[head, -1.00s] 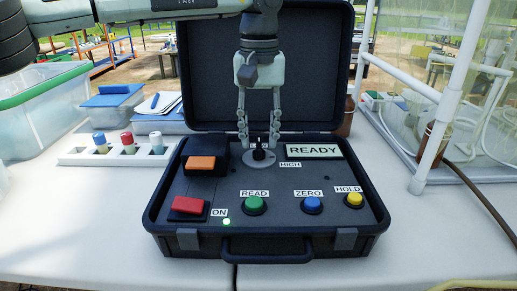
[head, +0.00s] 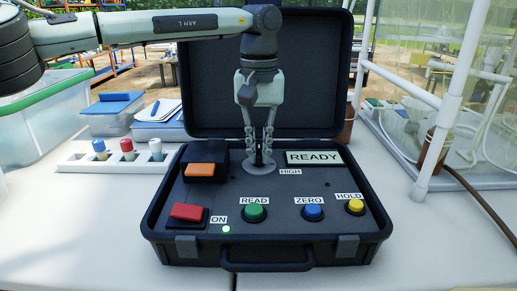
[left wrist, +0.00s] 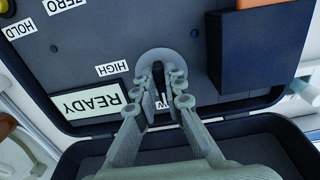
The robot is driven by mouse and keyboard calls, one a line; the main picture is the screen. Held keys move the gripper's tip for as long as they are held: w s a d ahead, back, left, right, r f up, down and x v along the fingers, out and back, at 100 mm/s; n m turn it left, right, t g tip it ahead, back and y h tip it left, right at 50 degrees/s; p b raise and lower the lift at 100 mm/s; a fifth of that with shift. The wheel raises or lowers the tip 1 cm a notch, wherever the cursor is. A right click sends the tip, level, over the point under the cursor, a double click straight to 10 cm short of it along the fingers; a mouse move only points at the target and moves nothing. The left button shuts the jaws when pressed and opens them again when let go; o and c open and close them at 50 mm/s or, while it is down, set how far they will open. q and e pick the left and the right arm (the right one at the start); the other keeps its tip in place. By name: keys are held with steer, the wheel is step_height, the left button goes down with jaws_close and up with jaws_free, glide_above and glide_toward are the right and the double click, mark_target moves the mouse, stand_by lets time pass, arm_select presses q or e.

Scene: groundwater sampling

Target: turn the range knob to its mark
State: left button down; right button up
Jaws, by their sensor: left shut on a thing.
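The range knob (left wrist: 158,70) is a small black knob on a round grey dial plate (head: 259,168) in the open black instrument case. A HIGH label (head: 290,171) sits to its right in the head view; another label by the dial is mostly hidden behind my fingers. My left gripper (head: 260,160) reaches down from above and is shut on the knob, one finger on each side. In the left wrist view its fingers (left wrist: 160,85) close around the knob. The knob's pointer and its mark cannot be made out. My right gripper is not in view.
The panel also has a READY display (head: 313,157), an orange switch (head: 200,170), a red switch (head: 187,212), and green (head: 254,213), blue (head: 313,212) and yellow (head: 355,206) buttons. The raised lid (head: 310,90) stands close behind my gripper. A capped-vial rack (head: 75,162) is left.

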arm_select(q)
steer(key=shift+r+p, duration=0.15)
steer(key=shift+p, duration=0.15)
steer(key=m+p, duration=0.1)
steer(key=m, duration=0.1)
steer(key=m+p, duration=0.2)
steer(key=shift+a+r+m, duration=0.15)
steer(key=shift+m, duration=0.15)
steer(key=m+p, duration=0.1)
steer(key=m, duration=0.2)
steer(key=shift+w+a, duration=0.1)
steer(key=shift+f+m, duration=0.3)
steer(key=shift+m, duration=0.4)
steer(key=c, duration=1.5)
jaws_free()
steer(key=shift+c, duration=0.2)
